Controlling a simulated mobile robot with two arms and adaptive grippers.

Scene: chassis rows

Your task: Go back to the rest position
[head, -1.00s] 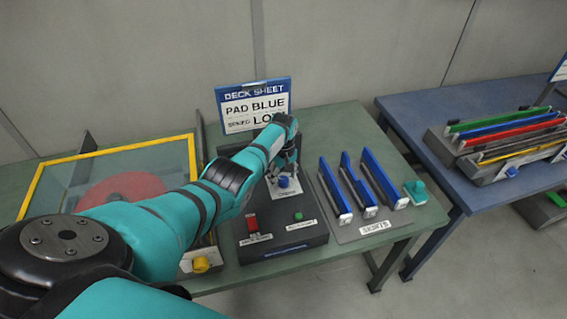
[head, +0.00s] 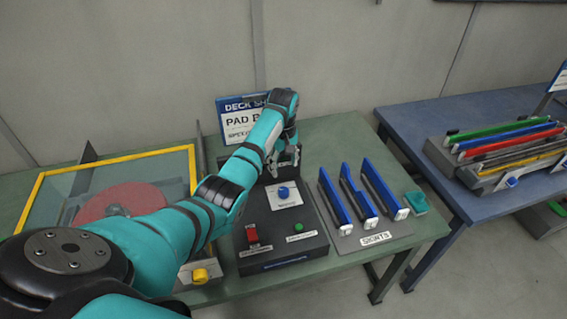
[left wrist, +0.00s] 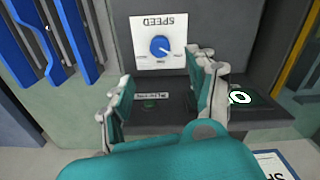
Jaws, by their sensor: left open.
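My left gripper (head: 284,163) hangs in the air over the back part of the dark control box (head: 262,228). It is open, and its two fingers also show in the left wrist view (left wrist: 160,98) with nothing between them. The blue speed knob (head: 283,192) on its white plate is just in front of the gripper in the head view, apart from the fingers. The knob also shows in the left wrist view (left wrist: 160,46). My right gripper is in neither view.
A deck sheet sign (head: 234,118) stands behind the box, partly hidden by my arm. A yellow-edged glass guard (head: 110,156) over a red disc is on the left. Blue skirts (head: 335,196) stand right of the box. A blue table (head: 425,108) with a rack stands farther right.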

